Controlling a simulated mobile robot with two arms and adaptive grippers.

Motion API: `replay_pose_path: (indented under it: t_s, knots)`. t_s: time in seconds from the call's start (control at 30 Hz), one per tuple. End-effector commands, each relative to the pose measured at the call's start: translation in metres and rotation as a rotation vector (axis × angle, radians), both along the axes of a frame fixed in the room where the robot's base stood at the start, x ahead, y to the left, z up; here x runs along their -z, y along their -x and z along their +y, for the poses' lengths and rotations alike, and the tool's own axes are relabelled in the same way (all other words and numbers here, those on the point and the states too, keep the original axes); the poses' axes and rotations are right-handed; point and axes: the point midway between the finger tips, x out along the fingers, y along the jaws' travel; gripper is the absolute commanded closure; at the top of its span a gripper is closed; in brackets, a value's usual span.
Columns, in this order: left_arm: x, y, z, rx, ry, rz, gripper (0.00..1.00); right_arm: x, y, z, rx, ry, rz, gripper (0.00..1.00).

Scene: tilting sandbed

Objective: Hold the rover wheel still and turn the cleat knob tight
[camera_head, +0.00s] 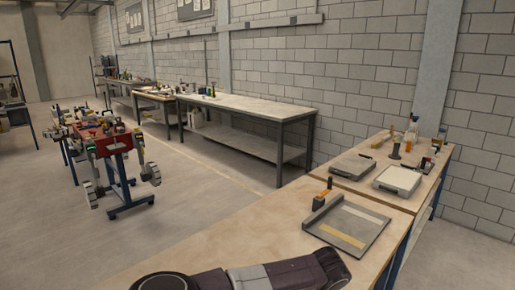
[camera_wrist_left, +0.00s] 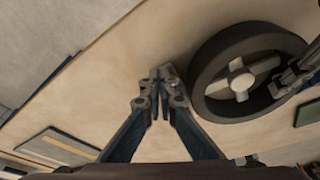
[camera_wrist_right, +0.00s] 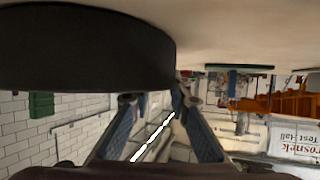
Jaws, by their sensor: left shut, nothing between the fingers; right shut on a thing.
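The rover wheel, a thick dark ring (camera_wrist_left: 206,68), lies on the pale wooden bench at the upper right of the left wrist view. Its dark side (camera_wrist_right: 80,50) fills the upper left of the right wrist view. A light grey four-armed piece (camera_wrist_left: 240,82), seemingly the cleat knob, sits in the wheel's middle. My left gripper (camera_wrist_left: 158,84) is shut and empty, just left of the wheel. My right gripper (camera_wrist_right: 155,98) is shut on the wheel's rim; its fingertips are partly hidden by the wheel. It also shows at the wheel's right side in the left wrist view (camera_wrist_left: 291,80).
A green block (camera_wrist_left: 308,112) lies right of the wheel. Bare bench lies left of the wheel.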

Motion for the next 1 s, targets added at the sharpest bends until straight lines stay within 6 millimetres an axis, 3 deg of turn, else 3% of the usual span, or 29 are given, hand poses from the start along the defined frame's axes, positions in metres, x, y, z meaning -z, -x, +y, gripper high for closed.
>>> replay_pose_path:
  t_s: [0.53, 1.0]
  knots:
    - [0.000, 0.001, 0.020, -0.005, -0.009, -0.005, 1.00, 0.004, 0.001, -0.003, 0.006, 0.003, 0.008, 1.00]
    - [0.000, -0.001, 0.026, -0.009, -0.010, -0.008, 1.00, 0.004, 0.000, -0.004, 0.008, 0.005, 0.008, 1.00]
